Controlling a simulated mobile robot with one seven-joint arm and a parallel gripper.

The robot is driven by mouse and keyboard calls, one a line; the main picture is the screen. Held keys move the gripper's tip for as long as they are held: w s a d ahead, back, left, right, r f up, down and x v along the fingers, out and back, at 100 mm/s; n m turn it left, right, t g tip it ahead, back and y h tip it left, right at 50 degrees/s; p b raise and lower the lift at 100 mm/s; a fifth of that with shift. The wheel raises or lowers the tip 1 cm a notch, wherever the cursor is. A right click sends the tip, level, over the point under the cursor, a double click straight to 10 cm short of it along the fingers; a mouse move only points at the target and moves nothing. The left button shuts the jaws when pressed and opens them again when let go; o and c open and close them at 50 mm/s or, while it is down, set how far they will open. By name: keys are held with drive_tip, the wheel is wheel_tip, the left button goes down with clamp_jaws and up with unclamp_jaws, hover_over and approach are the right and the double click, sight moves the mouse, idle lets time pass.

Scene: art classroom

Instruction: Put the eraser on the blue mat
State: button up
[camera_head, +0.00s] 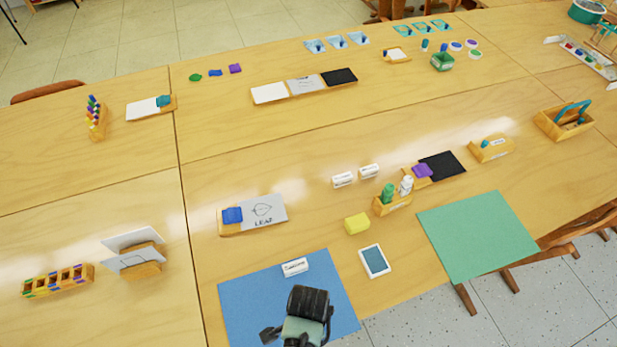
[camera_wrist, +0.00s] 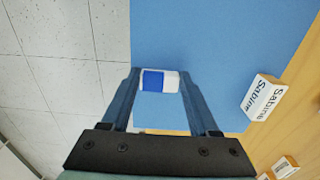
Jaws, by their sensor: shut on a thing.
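The blue mat (camera_head: 245,305) lies at the front of the near table, and it also fills the upper middle of the wrist view (camera_wrist: 225,45). My gripper (camera_head: 300,325) is over the mat in the head view. In the wrist view my gripper (camera_wrist: 159,82) is shut on a small blue and white eraser (camera_wrist: 158,80). The eraser shows against the mat, near the mat's edge in that view. I cannot tell whether it touches the mat. In the head view the eraser is hidden by my gripper.
A name card (camera_head: 294,267) reading "Sabine" in the wrist view (camera_wrist: 265,97) stands at the mat's far edge. A tablet-like card (camera_head: 374,261), a yellow block (camera_head: 357,223) and a green mat (camera_head: 478,237) are to the right. The mat's left part is clear.

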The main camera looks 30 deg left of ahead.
drive_tip(key=o, duration=1.3)
drive_tip(key=shift+o, duration=0.2)
wheel_tip(320, 180, up, 12)
drive_tip(key=p, duration=0.1)
drive_tip(key=shift+r, duration=0.15)
